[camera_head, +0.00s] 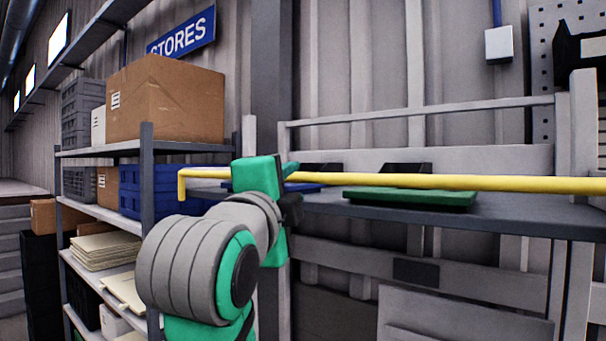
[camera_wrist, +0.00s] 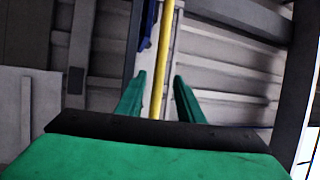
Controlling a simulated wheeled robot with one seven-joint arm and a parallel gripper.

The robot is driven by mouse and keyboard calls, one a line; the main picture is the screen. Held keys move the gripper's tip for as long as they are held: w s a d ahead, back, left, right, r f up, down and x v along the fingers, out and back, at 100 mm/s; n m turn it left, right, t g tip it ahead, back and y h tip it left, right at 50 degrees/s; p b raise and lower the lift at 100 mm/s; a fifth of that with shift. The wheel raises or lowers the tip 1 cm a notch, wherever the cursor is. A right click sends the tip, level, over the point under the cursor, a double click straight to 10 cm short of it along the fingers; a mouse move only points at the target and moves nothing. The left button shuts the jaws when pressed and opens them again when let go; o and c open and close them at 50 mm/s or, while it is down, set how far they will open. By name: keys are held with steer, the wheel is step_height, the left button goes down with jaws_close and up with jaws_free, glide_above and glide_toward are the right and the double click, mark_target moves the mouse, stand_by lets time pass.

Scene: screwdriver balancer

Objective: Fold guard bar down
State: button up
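The yellow guard bar (camera_head: 430,181) runs level across the front of a shelf in the head view. Its left end bends down in a short hook, and its right end runs out of the picture past a grey post. My gripper (camera_head: 291,168) is at the left part of the bar and hides a piece of it. In the wrist view the bar (camera_wrist: 163,55) runs between the two green fingers of my gripper (camera_wrist: 160,76). The fingers are open with a gap on each side of the bar. Contact cannot be told, as my gripper body hides the lower part.
A dark shelf (camera_head: 500,217) behind the bar carries a green tray (camera_head: 410,197) and a blue one. A rack at left holds a cardboard box (camera_head: 165,100) and blue crates (camera_head: 140,203). A grey post (camera_head: 584,130) stands at right.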

steer(key=x, duration=1)
jaws_close()
